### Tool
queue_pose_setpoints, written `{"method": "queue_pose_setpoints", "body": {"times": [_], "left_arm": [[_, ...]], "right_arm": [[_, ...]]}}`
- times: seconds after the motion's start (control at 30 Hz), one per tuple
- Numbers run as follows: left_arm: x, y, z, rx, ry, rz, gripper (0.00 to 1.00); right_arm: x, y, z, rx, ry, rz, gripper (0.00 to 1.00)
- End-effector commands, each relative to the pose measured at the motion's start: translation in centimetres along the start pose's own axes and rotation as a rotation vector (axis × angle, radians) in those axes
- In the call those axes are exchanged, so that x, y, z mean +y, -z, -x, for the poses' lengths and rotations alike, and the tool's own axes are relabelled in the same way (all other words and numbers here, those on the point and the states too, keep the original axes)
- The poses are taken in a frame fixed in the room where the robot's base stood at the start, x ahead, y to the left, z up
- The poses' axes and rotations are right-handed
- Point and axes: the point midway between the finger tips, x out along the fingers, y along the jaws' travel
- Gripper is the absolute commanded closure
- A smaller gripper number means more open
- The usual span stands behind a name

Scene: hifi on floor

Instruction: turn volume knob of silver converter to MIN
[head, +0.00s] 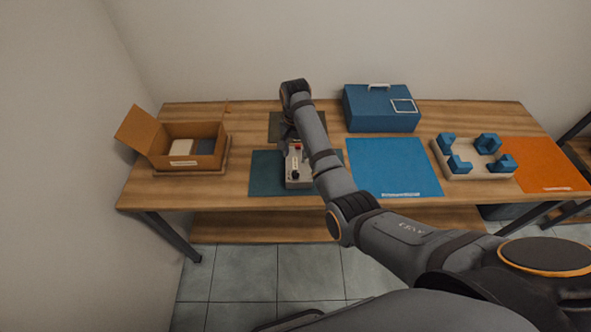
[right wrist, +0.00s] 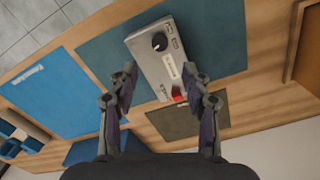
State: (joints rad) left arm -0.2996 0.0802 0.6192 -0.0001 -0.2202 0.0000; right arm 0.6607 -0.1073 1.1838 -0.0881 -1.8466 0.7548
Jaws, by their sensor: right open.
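The silver converter (head: 303,182) is a small grey box on the dark teal mat, partly hidden by my right arm in the head view. In the right wrist view the converter (right wrist: 149,64) shows a round black knob (right wrist: 159,41) with a white mark, a white label and a red part (right wrist: 178,93). The knob also shows in the head view (head: 295,175). My right gripper (right wrist: 161,73) is open, its fingers on either side of the converter's red end, apart from the knob. I cannot tell whether they touch the box. My left gripper is not in view.
A teal mat (head: 265,180) lies under the converter. A cardboard box (head: 190,160) stands left, a blue case (head: 380,110) behind, a blue mat (head: 395,168) right of centre. A tray with blue blocks (head: 475,172) and an orange mat (head: 548,165) lie farther right.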

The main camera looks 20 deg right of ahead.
Motion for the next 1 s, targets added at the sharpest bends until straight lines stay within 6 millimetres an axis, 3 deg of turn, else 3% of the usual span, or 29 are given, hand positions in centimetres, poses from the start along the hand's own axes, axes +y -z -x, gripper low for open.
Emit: {"method": "queue_pose_setpoints", "body": {"times": [0.3, 0.43, 0.6, 0.83, 1.0], "left_arm": [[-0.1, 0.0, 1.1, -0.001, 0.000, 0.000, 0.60], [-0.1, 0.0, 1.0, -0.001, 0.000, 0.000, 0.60], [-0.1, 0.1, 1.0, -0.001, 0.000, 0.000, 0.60], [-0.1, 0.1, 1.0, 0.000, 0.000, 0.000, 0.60], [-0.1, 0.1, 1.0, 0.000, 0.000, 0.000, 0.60]], "right_arm": [[0.2, -0.1, -6.5, -0.003, -0.003, 0.001, 0.52], [0.1, 0.0, -8.5, -0.001, -0.002, 0.001, 0.52], [0.1, 0.0, -9.6, 0.000, 0.000, 0.001, 0.52], [0.1, 0.0, -9.6, 0.001, 0.001, 0.001, 0.52], [0.1, 0.0, -9.6, 0.000, 0.000, 0.001, 0.75]]}}
